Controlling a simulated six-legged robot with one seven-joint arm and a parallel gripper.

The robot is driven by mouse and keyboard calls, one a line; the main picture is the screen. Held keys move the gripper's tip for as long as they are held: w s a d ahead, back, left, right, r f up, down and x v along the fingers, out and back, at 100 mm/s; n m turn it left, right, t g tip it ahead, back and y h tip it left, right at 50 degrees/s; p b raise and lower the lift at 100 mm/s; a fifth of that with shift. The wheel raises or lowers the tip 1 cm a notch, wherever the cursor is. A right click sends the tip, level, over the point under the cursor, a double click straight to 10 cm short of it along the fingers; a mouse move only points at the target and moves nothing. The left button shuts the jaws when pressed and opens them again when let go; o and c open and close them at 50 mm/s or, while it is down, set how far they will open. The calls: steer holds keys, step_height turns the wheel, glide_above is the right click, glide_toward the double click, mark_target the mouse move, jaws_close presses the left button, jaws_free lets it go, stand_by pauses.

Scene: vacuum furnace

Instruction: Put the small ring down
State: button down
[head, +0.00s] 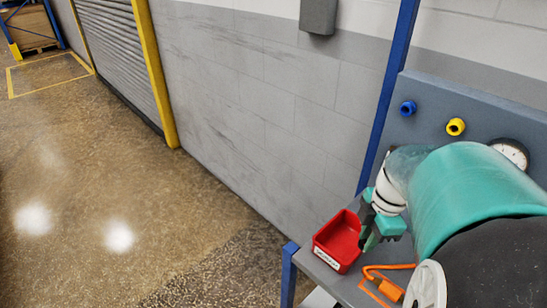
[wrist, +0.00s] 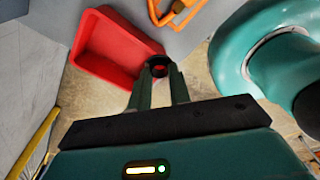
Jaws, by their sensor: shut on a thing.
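The small ring (wrist: 147,68) is dark, with some red showing in its middle, and sits between the fingertips in the wrist view. My gripper (wrist: 158,68) is shut on it. In the head view my gripper (head: 368,238) points down at the right side of the red bin (head: 322,238), and I cannot make out the ring there. The red bin also shows in the wrist view (wrist: 92,38), up and left of the fingertips. The ring overlaps the bin's near edge in that view; I cannot tell its height or whether it touches.
The bin stands near the left end of a grey bench with a blue post (head: 288,274). An orange padlock-like piece (head: 388,288) lies right of the bin. Blue (head: 408,108) and yellow (head: 455,127) fittings are on the panel behind.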

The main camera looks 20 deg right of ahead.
steer(key=w+f, duration=0.4)
steer(key=w, duration=0.1)
steer(key=w+d+f, duration=0.1)
steer(key=w+f, duration=0.1)
steer(key=f, duration=0.1)
steer(key=shift+w, duration=0.2)
steer(key=shift+w+d+f, duration=0.1)
steer(key=shift+w+f, duration=0.05)
steer(key=shift+f, duration=1.45)
steer(key=shift+f, duration=0.1)
steer(key=c, duration=1.3)
jaws_free()
step_height(320, 180, up, 12)
steer(key=d, duration=0.1)
steer(key=s+a+r+m+t, duration=0.1)
steer(key=a+m, duration=0.3)
steer(key=a, duration=0.4)
steer(key=s+a+r+m+t+h, duration=0.1)
steer(key=a+r+m, duration=0.3)
steer(key=a, duration=0.4)
steer(key=s+a+r+m+t, duration=0.2)
steer(key=a+r+m+t, duration=0.1)
steer(key=a+m, duration=0.3)
steer(key=shift+s+a, duration=0.3)
steer(key=shift+a, duration=0.75)
